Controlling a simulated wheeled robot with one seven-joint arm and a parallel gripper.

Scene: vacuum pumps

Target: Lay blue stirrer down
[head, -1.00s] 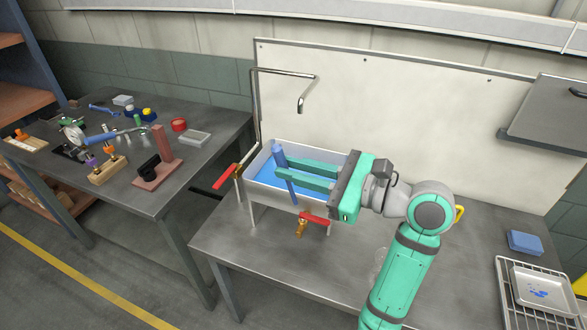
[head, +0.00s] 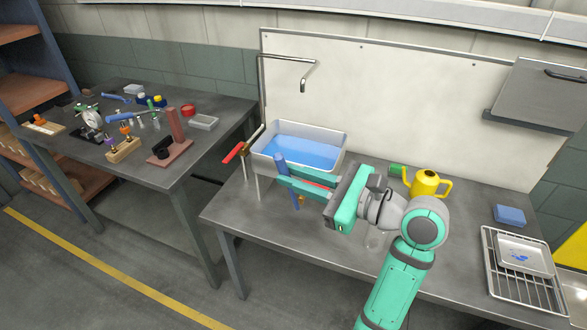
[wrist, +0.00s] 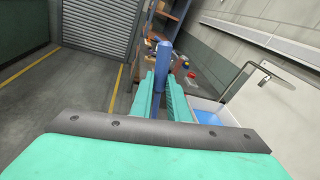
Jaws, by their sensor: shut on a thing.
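The blue stirrer (head: 281,165) is a blue rod with a thicker top, held upright between the finger ends of my gripper (head: 303,184). It stands in front of the white basin (head: 256,158), not inside it, in the head view. In the wrist view the stirrer (wrist: 162,62) rises between the two green fingers of my gripper (wrist: 160,92), which are shut on it. Its lower end shows below the fingers in the head view; I cannot tell how far it is above the bench.
The basin of blue water stands on the steel bench (head: 370,275) with a bent spout (head: 304,75) over it. A yellow watering can (head: 425,183), blue sponge (head: 509,215) and wire rack (head: 497,285) are right. The bench front is mostly clear.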

